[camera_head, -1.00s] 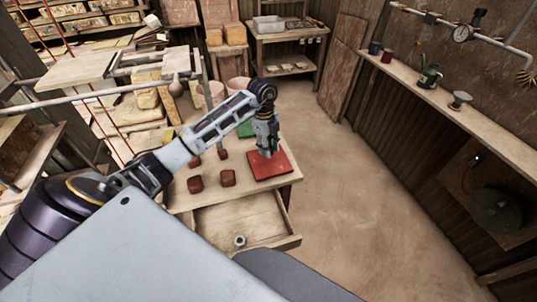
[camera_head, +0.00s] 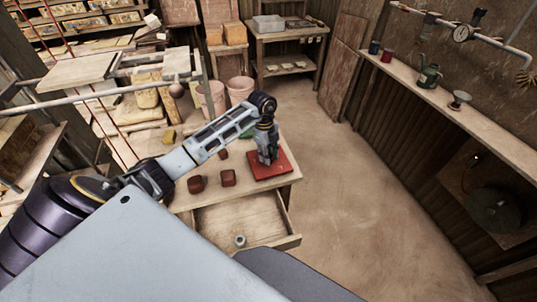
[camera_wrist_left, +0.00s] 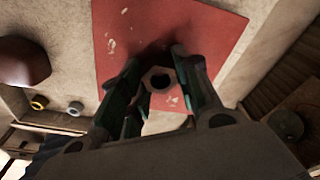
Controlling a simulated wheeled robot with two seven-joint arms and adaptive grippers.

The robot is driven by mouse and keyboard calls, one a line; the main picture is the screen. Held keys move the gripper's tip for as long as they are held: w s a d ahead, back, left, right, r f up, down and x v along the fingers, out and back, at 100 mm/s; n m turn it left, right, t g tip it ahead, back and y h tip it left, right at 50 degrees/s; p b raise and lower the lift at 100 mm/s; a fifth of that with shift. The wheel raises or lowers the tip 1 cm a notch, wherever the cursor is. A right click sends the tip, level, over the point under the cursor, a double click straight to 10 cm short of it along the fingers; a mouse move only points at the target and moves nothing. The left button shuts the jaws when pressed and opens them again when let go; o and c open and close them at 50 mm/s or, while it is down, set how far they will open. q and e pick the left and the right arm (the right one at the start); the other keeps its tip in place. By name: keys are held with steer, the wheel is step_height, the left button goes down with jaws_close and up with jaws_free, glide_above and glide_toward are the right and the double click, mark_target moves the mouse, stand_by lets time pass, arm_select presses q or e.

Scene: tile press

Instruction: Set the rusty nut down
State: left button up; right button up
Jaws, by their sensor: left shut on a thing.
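My left gripper (camera_head: 268,161) is over the red mat (camera_head: 285,172) at the table's right side. In the left wrist view it (camera_wrist_left: 160,85) is shut on the rusty nut (camera_wrist_left: 158,79), a greyish-brown hexagonal ring held between the fingertips. The red mat (camera_wrist_left: 112,70) with pale worn spots lies beneath it. I cannot tell whether the nut touches the mat. In the head view the fingers hide the nut. My right gripper is not in view.
Dark red-brown blocks (camera_head: 228,178) stand on the table left of the mat. The open drawer (camera_head: 265,215) at the front holds a small grey ring (camera_head: 240,241); a yellow ring (camera_wrist_left: 39,102) shows in the wrist view. The floor to the right is clear.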

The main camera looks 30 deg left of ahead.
arm_select(q)
steer(key=shift+f, duration=0.1)
steer(key=o, duration=1.1)
steer(key=shift+c, duration=0.2)
step_height(320, 180, up, 12)
steer(key=a+b, duration=0.1)
steer(key=shift+a, duration=0.2)
steer(key=shift+w, duration=0.1)
